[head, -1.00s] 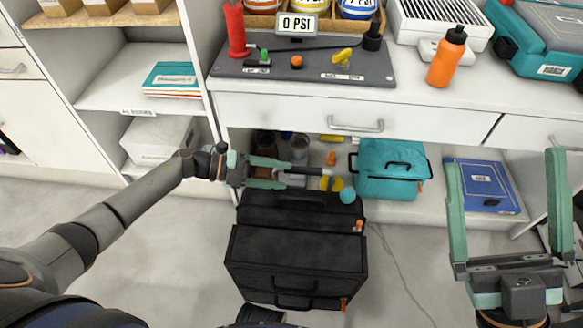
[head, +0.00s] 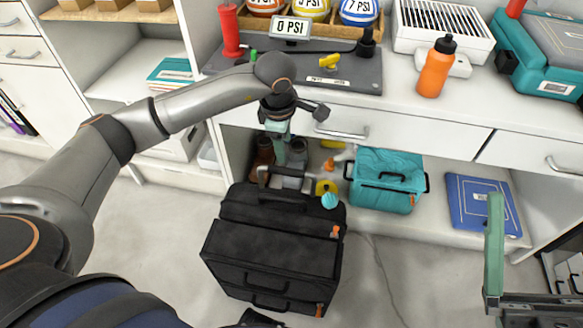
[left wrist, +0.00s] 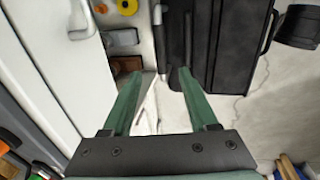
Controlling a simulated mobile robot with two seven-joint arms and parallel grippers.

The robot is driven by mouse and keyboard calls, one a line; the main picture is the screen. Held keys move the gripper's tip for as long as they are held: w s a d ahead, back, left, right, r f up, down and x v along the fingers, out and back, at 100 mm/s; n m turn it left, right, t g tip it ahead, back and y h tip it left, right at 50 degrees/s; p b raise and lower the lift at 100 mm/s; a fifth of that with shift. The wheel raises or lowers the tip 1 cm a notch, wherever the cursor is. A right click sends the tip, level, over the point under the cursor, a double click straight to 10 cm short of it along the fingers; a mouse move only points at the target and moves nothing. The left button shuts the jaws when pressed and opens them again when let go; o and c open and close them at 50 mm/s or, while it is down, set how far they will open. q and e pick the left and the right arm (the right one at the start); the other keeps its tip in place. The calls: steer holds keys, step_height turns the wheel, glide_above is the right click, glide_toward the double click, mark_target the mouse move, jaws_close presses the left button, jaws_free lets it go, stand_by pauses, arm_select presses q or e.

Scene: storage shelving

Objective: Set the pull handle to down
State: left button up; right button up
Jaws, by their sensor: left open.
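The black rolling case (head: 270,255) stands on the floor in front of the shelving, and also shows in the left wrist view (left wrist: 232,50). A dark bar (head: 285,172) at its rear edge looks like the pull handle, raised above the case top.
A teal bag (head: 388,180), a blue binder (head: 480,205) and small items lie on the low shelf under the drawer counter (head: 440,130). The drawer handle (head: 343,133) is close to my left wrist. The floor right of the case is clear.

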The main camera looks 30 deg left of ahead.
mark_target(287, 169)
arm_select(q)
steer(key=f+b, duration=0.1)
steer(key=f, duration=0.2)
steer(key=w+f+b, duration=0.1)
steer(key=f, duration=0.3)
steer(key=w+f+b, duration=0.1)
steer(key=f, duration=0.3)
steer(key=shift+a+f, duration=0.2)
steer(key=shift+a, duration=0.05)
arm_select(e)
steer(key=f, duration=0.2)
steer(key=f+m, duration=0.1)
steer(key=shift+w+a+f, duration=0.1)
steer(key=shift+a+f, duration=0.1)
steer(key=shift+f, duration=0.2)
arm_select(q)
jaws_close()
